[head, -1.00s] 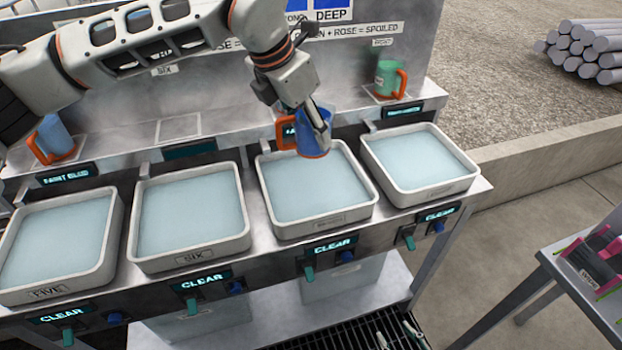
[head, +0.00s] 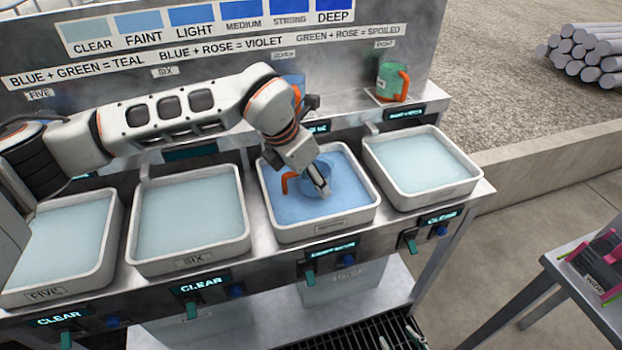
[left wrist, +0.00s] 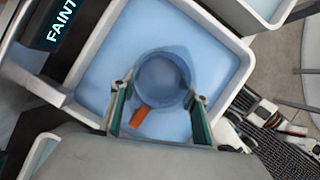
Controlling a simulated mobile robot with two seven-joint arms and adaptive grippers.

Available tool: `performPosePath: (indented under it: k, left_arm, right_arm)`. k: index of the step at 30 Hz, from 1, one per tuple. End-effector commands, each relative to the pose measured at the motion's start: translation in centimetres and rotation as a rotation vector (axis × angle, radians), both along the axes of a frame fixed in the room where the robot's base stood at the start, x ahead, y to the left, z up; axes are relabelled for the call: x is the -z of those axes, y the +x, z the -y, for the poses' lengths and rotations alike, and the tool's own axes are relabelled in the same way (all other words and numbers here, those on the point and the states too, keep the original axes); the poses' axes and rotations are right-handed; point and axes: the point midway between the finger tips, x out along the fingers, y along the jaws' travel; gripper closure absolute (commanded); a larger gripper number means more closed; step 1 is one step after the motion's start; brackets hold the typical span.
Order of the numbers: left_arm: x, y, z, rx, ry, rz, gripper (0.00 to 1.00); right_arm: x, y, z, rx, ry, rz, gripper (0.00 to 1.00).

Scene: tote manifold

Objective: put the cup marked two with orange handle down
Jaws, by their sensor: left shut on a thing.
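The blue cup (head: 316,173) with an orange handle (head: 288,182) stands in the blue liquid of the third tray (head: 322,229) from the left. Its mark cannot be read. My left gripper (head: 322,186) is shut on it. In the left wrist view the cup (left wrist: 160,82) sits between my green fingers (left wrist: 158,108), mouth towards the camera, with the handle (left wrist: 139,116) near the left finger. Whether its base touches the tray floor cannot be told. My right gripper (head: 398,336) shows only its fingertips at the bottom edge, spread apart and empty.
Other trays, such as tray six (head: 190,212) and the far right tray (head: 420,162), hold pale liquid. A green cup (head: 389,78) with an orange handle stands on the back shelf. A blue cup (head: 293,82) behind my arm is partly hidden. A small table (head: 560,262) stands at right.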

Motion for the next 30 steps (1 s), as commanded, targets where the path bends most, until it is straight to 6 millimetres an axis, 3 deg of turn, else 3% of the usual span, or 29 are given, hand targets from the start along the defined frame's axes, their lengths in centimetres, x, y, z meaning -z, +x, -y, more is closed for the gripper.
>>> performPosePath:
  k: [8, 9, 10, 22, 26, 30]
  left_arm:
    - [0.3, 0.0, 0.0, 0.001, 0.0, 0.0, 0.76]
    - [0.2, 0.0, 0.0, 0.001, 0.0, 0.0, 0.45]
    - [0.2, 0.0, 0.0, 0.0, 0.0, 0.0, 0.38]
    - [-0.2, 0.0, 0.0, 0.001, 0.0, 0.002, 0.38]
    - [-1.6, -0.2, -0.4, 0.001, -0.001, 0.005, 0.38]
    - [-4.2, -0.9, -1.2, 0.0, 0.0, 0.007, 0.38]
  right_arm:
    - [0.1, 0.0, 0.0, -0.001, -0.001, 0.0, 0.6]
    - [0.0, 0.0, 0.0, -0.001, -0.001, 0.0, 0.6]
    - [0.0, 0.0, 0.0, -0.001, -0.001, 0.0, 0.6]
    - [-0.1, 0.1, 0.0, -0.001, 0.0, 0.002, 0.6]
    - [-0.3, 0.1, -0.1, -0.001, 0.001, 0.003, 0.6]
    - [-0.5, 0.1, -0.1, 0.0, 0.004, 0.004, 0.6]
